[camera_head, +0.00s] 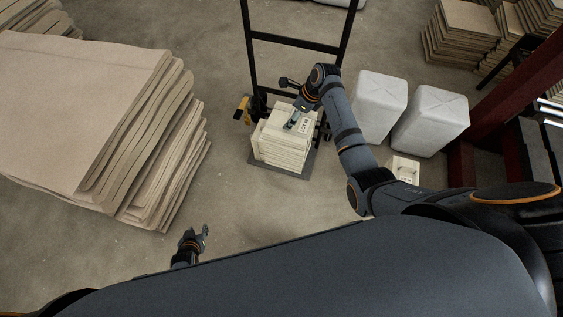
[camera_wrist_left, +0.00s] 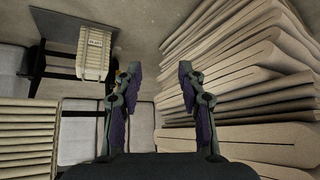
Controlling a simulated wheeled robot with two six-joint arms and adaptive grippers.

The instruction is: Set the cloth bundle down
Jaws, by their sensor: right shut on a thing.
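The cloth bundle (camera_head: 276,148) is a pale, block-shaped stack with a printed label on top. It is on or just above the dark platform of a hand cart; I cannot tell if it is touching. My right gripper (camera_head: 292,124) is shut on the bundle at its top, by the label. The fingertips are small and partly hidden there. My left gripper (camera_head: 204,236) is empty, low and apart from the bundle. In the left wrist view its fingers (camera_wrist_left: 161,78) are spread open, and the bundle (camera_wrist_left: 94,56) shows at upper left.
The cart's platform (camera_head: 296,170) has a tall black handle frame (camera_head: 251,50) behind it. Big stacks of folded beige cloth (camera_head: 80,90) fill the left. Two white wrapped bales (camera_head: 378,103) stand right of the cart. A small pale labelled block (camera_head: 405,168) lies below them. Floor between is clear.

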